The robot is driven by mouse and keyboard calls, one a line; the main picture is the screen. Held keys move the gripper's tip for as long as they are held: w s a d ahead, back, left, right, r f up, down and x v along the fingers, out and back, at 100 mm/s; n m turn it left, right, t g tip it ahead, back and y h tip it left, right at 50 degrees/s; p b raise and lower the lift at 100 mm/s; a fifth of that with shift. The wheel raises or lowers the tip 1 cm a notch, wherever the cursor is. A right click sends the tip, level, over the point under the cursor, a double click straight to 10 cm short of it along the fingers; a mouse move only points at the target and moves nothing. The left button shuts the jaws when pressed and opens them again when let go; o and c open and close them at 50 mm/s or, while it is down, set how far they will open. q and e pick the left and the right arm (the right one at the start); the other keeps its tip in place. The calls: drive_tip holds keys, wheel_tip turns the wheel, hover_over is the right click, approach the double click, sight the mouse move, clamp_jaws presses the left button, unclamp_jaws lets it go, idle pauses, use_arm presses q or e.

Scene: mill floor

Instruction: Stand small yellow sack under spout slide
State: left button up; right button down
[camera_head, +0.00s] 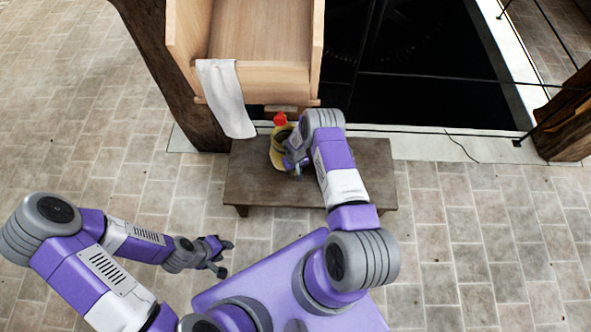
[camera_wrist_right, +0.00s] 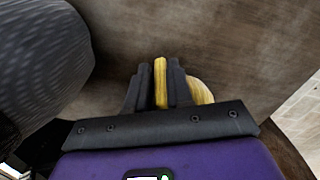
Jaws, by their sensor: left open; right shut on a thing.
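The small yellow sack (camera_head: 275,158) is at the back left of the low dark bench, below the front end of the wooden spout slide (camera_head: 262,50). It looks upright, with a dark opening at its top. My right gripper (camera_head: 292,163) is at the sack's right side, shut on its yellow edge. In the right wrist view a yellow strip of the sack (camera_wrist_right: 161,82) stands between the two dark fingers (camera_wrist_right: 160,88). I cannot tell whether the sack's base touches the bench. My left gripper (camera_head: 224,258) is open and empty above the floor in front of the bench.
The dark wooden bench (camera_head: 345,180) has free room on its right. A red object (camera_head: 280,119) shows just behind the sack. A white cloth (camera_head: 226,100) hangs over the slide's left front. A thick wooden post (camera_head: 170,65) stands left, and a dark railed pit (camera_head: 430,70) lies behind.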

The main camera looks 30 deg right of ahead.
idle(0.3)
drive_tip(key=c, duration=0.9)
unclamp_jaws()
drive_tip(key=shift+c, duration=0.2)
